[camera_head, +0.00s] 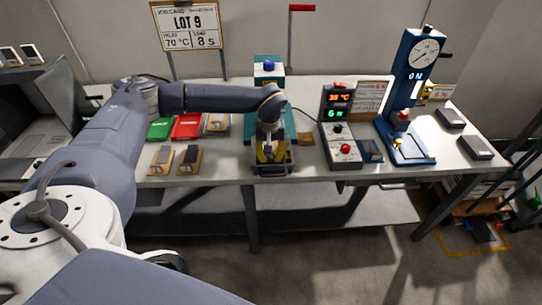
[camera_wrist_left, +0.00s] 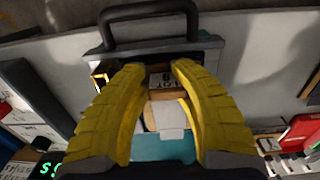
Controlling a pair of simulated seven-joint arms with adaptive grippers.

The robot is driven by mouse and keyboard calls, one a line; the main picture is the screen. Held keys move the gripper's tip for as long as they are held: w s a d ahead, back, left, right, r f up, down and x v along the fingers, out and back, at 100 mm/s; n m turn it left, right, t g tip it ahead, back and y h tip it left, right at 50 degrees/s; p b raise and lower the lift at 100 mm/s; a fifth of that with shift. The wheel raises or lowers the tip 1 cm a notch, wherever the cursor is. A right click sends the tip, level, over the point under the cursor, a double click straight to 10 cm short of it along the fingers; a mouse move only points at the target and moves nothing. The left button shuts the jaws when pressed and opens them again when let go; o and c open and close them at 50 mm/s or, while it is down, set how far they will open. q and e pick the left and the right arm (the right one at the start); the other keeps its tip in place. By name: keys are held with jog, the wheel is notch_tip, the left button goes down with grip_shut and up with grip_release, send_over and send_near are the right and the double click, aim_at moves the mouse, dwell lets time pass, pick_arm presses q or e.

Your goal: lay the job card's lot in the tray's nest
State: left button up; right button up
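The job card (camera_head: 188,25) reads LOT 9, 70 °C, 8 s. My left gripper (camera_wrist_left: 160,68) points down over the grey tray (camera_wrist_left: 210,42), which has a black handle. Its yellow fingers stand apart on either side of a tan block (camera_wrist_left: 166,95) with a LOT label, whose digit appears upside down and may be a 9. Whether the fingertips press on the block, or whether it rests in the nest, I cannot tell. In the head view, my left gripper (camera_head: 269,152) hides most of the tray (camera_head: 272,172). My right gripper is not in view.
Two tan blocks with dark tops (camera_head: 175,160) lie left of the tray. A control box (camera_head: 342,128) and a blue gauge stand (camera_head: 410,90) are at the right.

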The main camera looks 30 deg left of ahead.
pick_arm(q)
notch_tip(320, 180, up, 12)
dwell(0.5)
jog(key=shift+a, duration=0.1)
jog(key=o, duration=1.6)
jog(key=shift+r, duration=0.15)
notch_tip(320, 180, up, 12)
jog(key=shift+s, duration=0.1)
jog(key=shift+c, duration=0.4)
grip_shut()
